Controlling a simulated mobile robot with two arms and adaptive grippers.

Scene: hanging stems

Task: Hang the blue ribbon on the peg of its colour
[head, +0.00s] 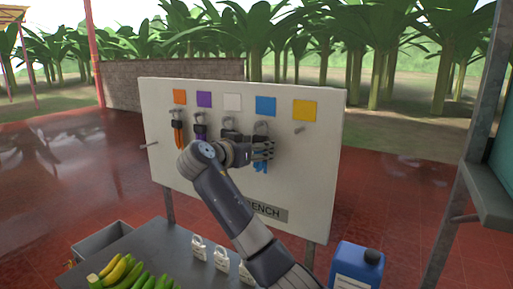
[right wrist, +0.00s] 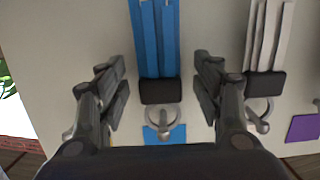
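The blue ribbon (head: 262,166) hangs on the white board (head: 320,170) below the blue square (head: 265,106). In the right wrist view, which is upside down, the ribbon (right wrist: 156,40) has a black block and a metal ring. The ring appears to be around the peg (right wrist: 164,134) at the blue square. My right gripper (head: 270,150) is at the board in front of the ribbon. Its fingers (right wrist: 162,88) are spread on both sides of the ribbon's black block, with gaps on each side. My left gripper is not in view.
Orange (head: 179,140), purple (head: 200,131) and white (right wrist: 268,35) ribbons hang to the left in the head view. The peg (head: 299,129) under the yellow square is bare. A grey table holds bananas (head: 118,270) and white padlock-like items (head: 221,258). A blue jug (head: 356,265) stands at right.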

